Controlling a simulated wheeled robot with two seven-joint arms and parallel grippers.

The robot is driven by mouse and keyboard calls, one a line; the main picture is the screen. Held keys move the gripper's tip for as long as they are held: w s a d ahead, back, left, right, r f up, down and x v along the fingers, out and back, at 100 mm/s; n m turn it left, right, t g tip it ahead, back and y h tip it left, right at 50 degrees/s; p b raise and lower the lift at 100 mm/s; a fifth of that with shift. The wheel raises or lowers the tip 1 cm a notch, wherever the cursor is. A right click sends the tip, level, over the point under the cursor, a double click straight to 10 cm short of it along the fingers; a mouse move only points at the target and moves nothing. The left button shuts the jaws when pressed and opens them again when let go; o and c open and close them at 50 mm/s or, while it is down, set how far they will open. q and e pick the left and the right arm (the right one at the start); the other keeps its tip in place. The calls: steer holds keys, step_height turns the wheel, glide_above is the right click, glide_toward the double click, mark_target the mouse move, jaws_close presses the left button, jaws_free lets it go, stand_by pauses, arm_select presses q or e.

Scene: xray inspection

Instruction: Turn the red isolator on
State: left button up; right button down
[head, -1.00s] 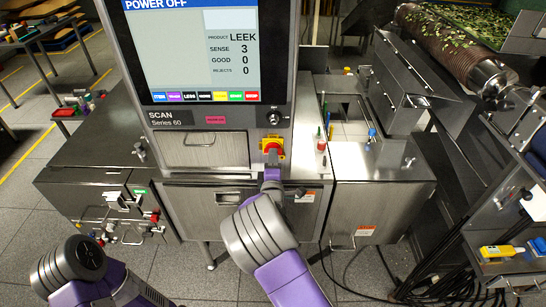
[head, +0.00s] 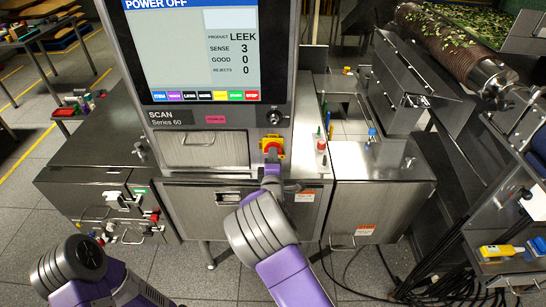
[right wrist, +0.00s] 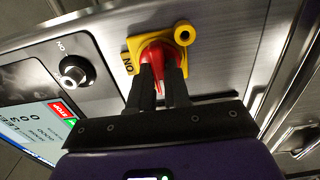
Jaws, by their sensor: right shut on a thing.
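The red isolator (head: 272,146) is a red rotary handle on a yellow plate, on the machine's front below the screen. In the right wrist view the red handle (right wrist: 159,57) sits between the two dark fingers of my right gripper (right wrist: 160,78), which is shut on it. The yellow plate (right wrist: 186,34) there shows lettering that reads ON at its left side. In the head view my right gripper (head: 272,166) reaches up to the handle from below. The exact angle of the handle is partly hidden by the fingers. My left gripper does not show; only its arm is at the lower left.
The screen (head: 190,50) reads POWER OFF. A key switch (head: 275,117) sits just above the isolator and shows at left in the right wrist view (right wrist: 73,70). Steel cabinet doors lie below. A small red-capped bottle (head: 321,140) stands to the right.

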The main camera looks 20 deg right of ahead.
steer(key=shift+m+b, duration=6.6)
steer(key=shift+m, duration=2.4)
steer(key=c, duration=1.1)
jaws_free()
